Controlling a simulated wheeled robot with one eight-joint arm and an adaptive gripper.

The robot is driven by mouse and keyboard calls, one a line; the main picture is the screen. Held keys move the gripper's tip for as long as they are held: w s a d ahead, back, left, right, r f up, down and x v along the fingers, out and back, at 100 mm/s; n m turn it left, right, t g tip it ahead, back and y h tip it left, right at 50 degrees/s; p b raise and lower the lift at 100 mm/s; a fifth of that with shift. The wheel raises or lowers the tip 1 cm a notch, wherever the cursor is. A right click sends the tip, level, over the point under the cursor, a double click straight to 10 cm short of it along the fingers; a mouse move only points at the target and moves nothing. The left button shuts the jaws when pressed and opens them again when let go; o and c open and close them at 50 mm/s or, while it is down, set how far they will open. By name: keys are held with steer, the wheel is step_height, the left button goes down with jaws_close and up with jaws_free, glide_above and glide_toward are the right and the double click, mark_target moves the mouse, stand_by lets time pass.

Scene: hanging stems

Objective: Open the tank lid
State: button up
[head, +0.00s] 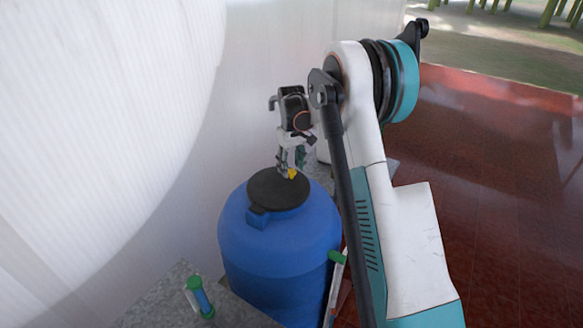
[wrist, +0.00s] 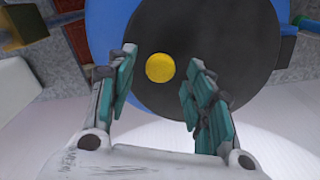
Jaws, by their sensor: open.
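The blue tank (head: 280,255) stands upright below my arm, with a round black lid (head: 275,192) lying flat on its top. A yellow round knob (head: 292,173) sits on the lid; in the wrist view the knob (wrist: 160,67) shows against the dark lid (wrist: 225,85). My gripper (head: 288,165) is above the lid, pointing down. In the wrist view its two teal-padded fingers (wrist: 158,78) are spread, with the knob seen between them. The gripper is open and empty. I cannot tell whether a finger touches the knob.
A blue tube with green caps (head: 200,297) is at the tank's left, and another green-capped tube (head: 335,285) at its right. A pale translucent wall (head: 90,120) rises close on the left. Red flooring (head: 500,180) on the right is clear.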

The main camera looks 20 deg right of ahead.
steer(key=shift+f, duration=0.65)
jaws_close()
steer(key=shift+r, duration=0.1)
